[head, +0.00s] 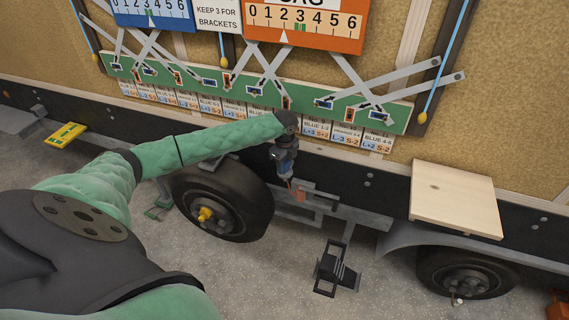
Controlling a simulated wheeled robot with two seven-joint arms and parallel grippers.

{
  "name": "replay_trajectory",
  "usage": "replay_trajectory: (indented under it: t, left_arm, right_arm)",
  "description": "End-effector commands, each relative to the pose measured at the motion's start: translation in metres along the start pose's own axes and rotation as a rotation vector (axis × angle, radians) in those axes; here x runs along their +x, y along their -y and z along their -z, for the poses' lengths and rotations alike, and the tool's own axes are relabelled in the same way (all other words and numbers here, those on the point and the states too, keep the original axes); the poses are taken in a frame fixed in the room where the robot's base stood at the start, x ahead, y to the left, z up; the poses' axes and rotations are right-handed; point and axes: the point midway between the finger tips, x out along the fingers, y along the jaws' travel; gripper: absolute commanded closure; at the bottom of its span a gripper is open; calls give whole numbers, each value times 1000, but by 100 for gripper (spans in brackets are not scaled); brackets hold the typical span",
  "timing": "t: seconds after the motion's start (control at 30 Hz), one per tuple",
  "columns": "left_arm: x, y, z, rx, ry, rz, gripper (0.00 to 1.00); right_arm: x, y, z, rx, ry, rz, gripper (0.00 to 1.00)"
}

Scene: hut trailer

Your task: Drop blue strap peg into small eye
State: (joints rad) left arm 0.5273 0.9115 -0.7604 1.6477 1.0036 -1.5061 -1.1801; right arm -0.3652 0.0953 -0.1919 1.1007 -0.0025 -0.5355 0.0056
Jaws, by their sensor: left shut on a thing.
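My left gripper (290,180) reaches out on the green-sleeved arm and points down in front of the trailer's dark lower edge, just right of the left tyre. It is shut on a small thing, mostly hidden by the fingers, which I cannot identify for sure. A small orange-brown piece (298,192) shows at the fingertips; I cannot tell whether it is held or behind them. Blue straps with yellow ends hang on the wall: one at the right (441,70), others at the left and middle. I cannot make out the small eye. My right gripper is out of view.
A green board (225,84) with several small fittings, crossed grey bars and number cards runs along the wall. A wooden shelf (455,196) juts out at the right. Two tyres (222,203) (465,280) and a black step (337,270) stand below. A yellow level (66,134) lies at left.

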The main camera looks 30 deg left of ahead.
Motion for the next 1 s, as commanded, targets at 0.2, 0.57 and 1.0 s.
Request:
replay_trajectory:
  t: [0.2, 0.57, 1.0]
  left_arm:
    - [0, 0, 0, 0, 0, 0, 91]
    - [0, 0, 0, 0, 0, 1, 40]
    - [-10, 1, 0, 1, 0, 3, 40]
  right_arm:
    - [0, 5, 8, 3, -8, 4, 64]
    - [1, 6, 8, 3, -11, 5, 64]
    - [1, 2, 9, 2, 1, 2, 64]
